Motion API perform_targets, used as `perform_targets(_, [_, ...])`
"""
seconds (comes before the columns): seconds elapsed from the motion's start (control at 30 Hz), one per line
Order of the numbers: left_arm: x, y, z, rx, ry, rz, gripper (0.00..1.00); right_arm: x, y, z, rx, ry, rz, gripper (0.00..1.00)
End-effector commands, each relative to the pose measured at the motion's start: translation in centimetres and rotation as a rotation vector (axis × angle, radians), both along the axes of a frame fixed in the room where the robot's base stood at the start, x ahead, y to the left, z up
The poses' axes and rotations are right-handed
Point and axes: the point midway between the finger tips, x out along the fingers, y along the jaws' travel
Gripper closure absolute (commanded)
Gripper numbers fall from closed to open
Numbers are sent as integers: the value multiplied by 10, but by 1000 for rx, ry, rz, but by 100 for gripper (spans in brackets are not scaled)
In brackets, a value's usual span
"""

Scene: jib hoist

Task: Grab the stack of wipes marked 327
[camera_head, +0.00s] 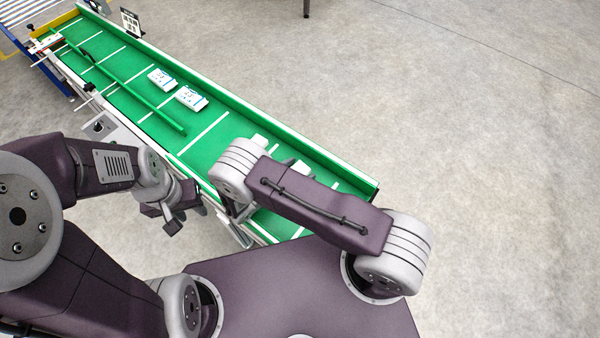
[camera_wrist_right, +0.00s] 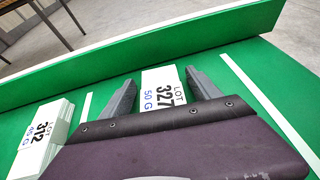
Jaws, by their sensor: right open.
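The stack of wipes marked 327 (camera_wrist_right: 163,84) is a white block labelled "LOT 327 50 G", lying on the green conveyor belt. In the right wrist view it sits between the two grey fingers of my right gripper (camera_wrist_right: 160,78), which is open. One finger is on each side of the stack; I cannot tell whether either touches it. The near part of the stack is hidden behind the gripper body. In the head view my right arm covers its own gripper and part of the belt. My left gripper (camera_head: 163,217) hangs beside the belt, holding nothing visible.
A stack marked 312 (camera_wrist_right: 45,135) lies left of the 327 stack. Two more white stacks, one (camera_head: 161,79) and another (camera_head: 190,97), lie farther up the belt (camera_head: 205,133). A green rail (camera_head: 146,96) runs along it, and a raised green wall (camera_wrist_right: 150,52) borders its far side.

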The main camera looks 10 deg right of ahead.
Motion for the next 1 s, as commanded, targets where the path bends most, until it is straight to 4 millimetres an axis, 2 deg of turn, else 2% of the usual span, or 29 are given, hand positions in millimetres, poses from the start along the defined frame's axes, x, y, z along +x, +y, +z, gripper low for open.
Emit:
perform_targets(0.07, [0, 0, 0, 0, 0, 0, 64, -1, -1, -1, 0, 3, -3, 27])
perform_targets(0.1, [0, 0, 0, 0, 0, 0, 64, -1, -1, -1, 0, 3, -3, 33])
perform_targets(0.3, [0, 0, 0, 0, 0, 1, 64, -1, -1, -1, 0, 3, -3, 88])
perform_targets(0.33, [0, 0, 0, 0, 0, 0, 64, -1, -1, -1, 0, 3, -3, 95])
perform_targets(0.67, [0, 0, 3, 0, 0, 0, 64, -1, -1, 3, 1, 3, -5, 95])
perform_targets(0.87, [0, 0, 19, 0, 0, 0, 64, 0, 0, 22, 0, 1, -9, 95])
perform_targets(1.0, [0, 0, 39, 0, 0, 0, 64, 0, 0, 47, 0, 0, -16, 95])
